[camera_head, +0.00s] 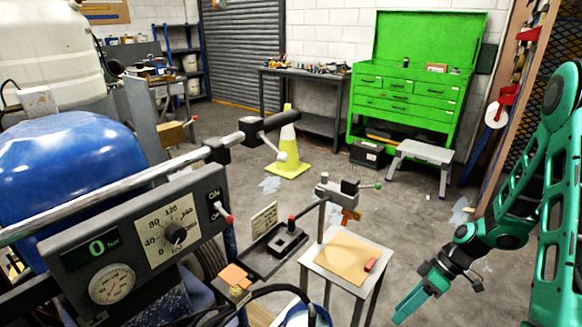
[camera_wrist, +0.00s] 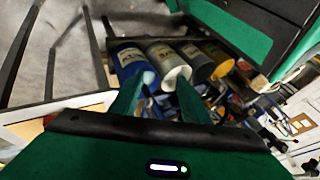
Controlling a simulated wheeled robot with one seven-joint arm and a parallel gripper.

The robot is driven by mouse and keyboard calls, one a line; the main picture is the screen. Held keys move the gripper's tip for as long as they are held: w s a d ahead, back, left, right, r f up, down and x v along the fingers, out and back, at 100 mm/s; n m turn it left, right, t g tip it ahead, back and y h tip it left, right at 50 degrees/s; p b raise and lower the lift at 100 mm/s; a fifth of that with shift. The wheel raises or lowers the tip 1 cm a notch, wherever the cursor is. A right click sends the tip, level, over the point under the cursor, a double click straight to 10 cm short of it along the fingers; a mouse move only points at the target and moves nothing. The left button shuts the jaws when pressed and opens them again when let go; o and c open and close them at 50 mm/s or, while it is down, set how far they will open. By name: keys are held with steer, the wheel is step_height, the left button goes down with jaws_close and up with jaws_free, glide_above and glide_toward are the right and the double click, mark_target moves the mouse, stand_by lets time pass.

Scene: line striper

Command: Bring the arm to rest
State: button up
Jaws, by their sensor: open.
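My green arm comes in at the right of the head view, bent at the elbow and reaching down and left. My gripper (camera_head: 408,306) is low over the floor, right of the small table (camera_head: 382,257). In the wrist view my gripper (camera_wrist: 160,98) has its two green fingers apart with nothing between them. Beyond the fingers lie several labelled cans, among them a blue can (camera_wrist: 132,64), a grey can (camera_wrist: 167,62) and a yellow-topped can (camera_wrist: 215,58). I cannot tell their exact distance from the fingertips.
A striper control panel (camera_head: 137,247) and handlebar (camera_head: 120,187) fill the left front. A yellow-and-white cone (camera_head: 289,150), a step stool (camera_head: 421,155) and a green tool chest (camera_head: 404,100) stand behind. A mesh rack is close on the right.

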steer(key=s+d+r+m+h, duration=0.3)
steer(key=s+d+r+m, duration=0.1)
steer(key=r, duration=0.4)
steer(key=s+d+r+m+h, duration=0.2)
steer(key=s+d+r+m, duration=0.25)
steer(key=r, duration=0.35)
steer(key=s+d+r+m+t+h, duration=0.2)
steer(key=s+r+m, duration=0.6)
steer(key=s, duration=0.3)
steer(key=shift+d+r, duration=0.2)
steer(key=shift+r, duration=0.2)
